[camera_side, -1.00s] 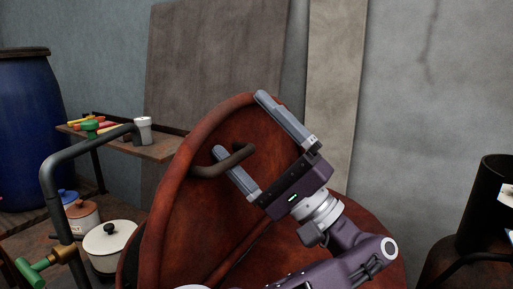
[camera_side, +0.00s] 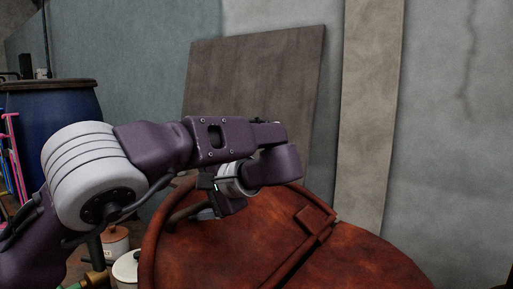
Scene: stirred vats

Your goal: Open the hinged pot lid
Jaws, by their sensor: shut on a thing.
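The hinged lid (camera_side: 235,245) is rusty red-brown and belongs to the big round vat (camera_side: 365,262) at the bottom middle. A strap-like seam with a raised block runs across the top, to the right of the lid panel. The dark bent lid handle (camera_side: 182,213) shows at the lid's left side, partly covered by my arm. My gripper (camera_side: 208,212) is at this handle, below my forearm, and is shut on it. Its fingers are mostly hidden, so the exact grip does not show. The lid's angle is hard to judge from here.
A blue barrel (camera_side: 55,115) stands at the far left. A brown board (camera_side: 255,75) and a pale plank (camera_side: 368,120) lean on the back wall. Small pots (camera_side: 115,245) stand left of the vat under my arm. The space above the vat's right side is clear.

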